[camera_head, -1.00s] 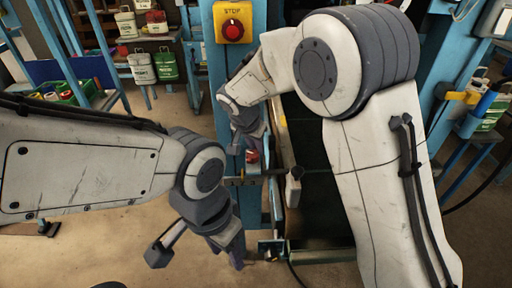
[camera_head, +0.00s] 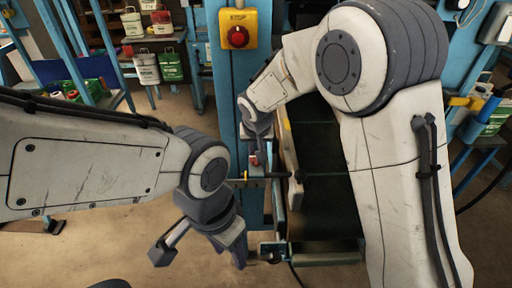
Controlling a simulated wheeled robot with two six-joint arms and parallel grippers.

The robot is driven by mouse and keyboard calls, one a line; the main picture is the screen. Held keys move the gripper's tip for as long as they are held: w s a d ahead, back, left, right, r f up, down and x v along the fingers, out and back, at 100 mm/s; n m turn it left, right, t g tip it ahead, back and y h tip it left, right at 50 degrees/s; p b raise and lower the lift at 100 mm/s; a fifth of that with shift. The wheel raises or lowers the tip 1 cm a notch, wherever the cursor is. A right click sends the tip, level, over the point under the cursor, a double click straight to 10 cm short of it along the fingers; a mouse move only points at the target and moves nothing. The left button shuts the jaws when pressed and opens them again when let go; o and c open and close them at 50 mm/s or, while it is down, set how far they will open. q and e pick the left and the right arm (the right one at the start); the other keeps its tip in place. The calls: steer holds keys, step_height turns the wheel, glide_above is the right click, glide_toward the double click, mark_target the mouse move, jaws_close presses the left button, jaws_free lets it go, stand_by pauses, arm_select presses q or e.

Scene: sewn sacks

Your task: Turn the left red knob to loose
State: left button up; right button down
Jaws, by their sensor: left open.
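A small red knob (camera_head: 254,161) shows on the blue post (camera_head: 228,110), low down beside my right gripper. Its pointer cannot be made out. My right gripper (camera_head: 263,158) reaches down in front of the post, close to the knob; I cannot tell whether it touches it, and its fingers are too small to read. A second red knob is not clearly visible. My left gripper (camera_head: 240,256) is open and empty, pointing down below and left of the knob, apart from it.
A yellow box with a red STOP button (camera_head: 238,37) is on the post above. A dark conveyor belt (camera_head: 322,190) lies to the right, with a thin rod across it. Open floor is at lower left.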

mark_target(256, 162)
stand_by(0.3)
steer(key=c, duration=0.9)
jaws_free()
steer(key=shift+o, duration=0.2)
steer(key=v, duration=1)
steer(key=shift+r, duration=0.25)
steer(key=shift+s, duration=0.1)
steer(key=s+d+n+g+p, duration=0.2)
steer(key=s+n, duration=0.1)
steer(key=s, duration=1.1)
steer(key=s+d+r+n+g+p, duration=0.1)
steer(key=s+d+n+g+p, duration=0.1)
steer(key=s, duration=1.2)
steer(key=shift+d+n+g+y+p, duration=0.2)
steer(key=shift+n+g+y+p, duration=0.15)
steer(key=shift+n+p, duration=0.55)
